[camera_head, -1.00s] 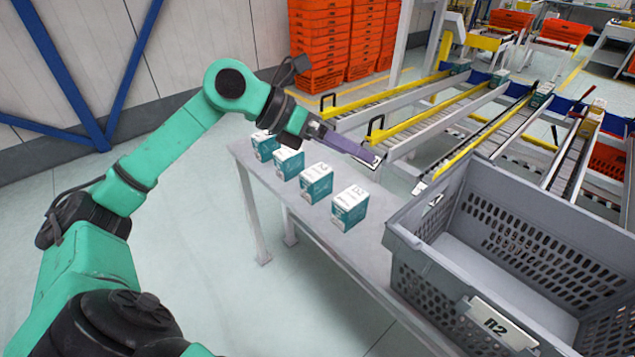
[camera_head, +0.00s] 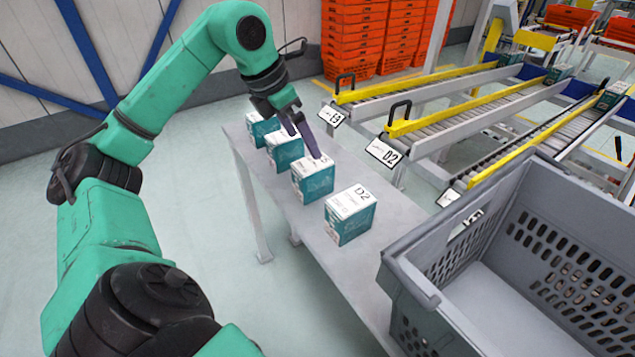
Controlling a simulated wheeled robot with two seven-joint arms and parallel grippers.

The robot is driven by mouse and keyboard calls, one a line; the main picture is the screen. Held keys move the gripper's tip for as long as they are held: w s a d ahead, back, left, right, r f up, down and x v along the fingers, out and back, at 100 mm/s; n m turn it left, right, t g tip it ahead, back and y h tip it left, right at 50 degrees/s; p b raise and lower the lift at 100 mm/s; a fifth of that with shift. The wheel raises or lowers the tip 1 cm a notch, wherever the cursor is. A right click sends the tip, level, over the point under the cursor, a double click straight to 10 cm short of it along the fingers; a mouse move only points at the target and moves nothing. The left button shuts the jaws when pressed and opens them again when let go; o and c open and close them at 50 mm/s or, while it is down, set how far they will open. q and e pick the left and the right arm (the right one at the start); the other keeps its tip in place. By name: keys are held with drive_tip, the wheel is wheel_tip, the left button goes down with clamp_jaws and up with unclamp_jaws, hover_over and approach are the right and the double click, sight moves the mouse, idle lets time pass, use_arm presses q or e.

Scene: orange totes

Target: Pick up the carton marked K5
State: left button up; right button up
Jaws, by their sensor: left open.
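Several white-and-teal cartons stand in a row on a grey table (camera_head: 300,235). The nearest carton (camera_head: 350,218) is marked D2 on top. The second carton (camera_head: 312,182) stands behind it, its top partly covered by my gripper. The third carton (camera_head: 283,153) and the farthest carton (camera_head: 262,131) stand further back; I cannot read their marks, so I cannot tell which is K5. My left gripper (camera_head: 306,143) is open and empty, pointing down above the row by the second and third cartons. I cannot tell whether it touches one. My right gripper is not in view.
A grey perforated crate (camera_head: 435,243) stands at the right, close to the D2 carton. Roller conveyors with yellow rails (camera_head: 450,112) lie behind the table, with tags. Orange totes (camera_head: 353,38) are stacked at the back. The left floor is clear.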

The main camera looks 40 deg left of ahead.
sight(318, 171)
use_arm(q)
drive_tip(key=x, duration=1.1)
drive_tip(key=shift+d+f, duration=0.1)
drive_tip(key=shift+f, duration=0.25)
drive_tip(key=shift+r, duration=0.1)
clamp_jaws()
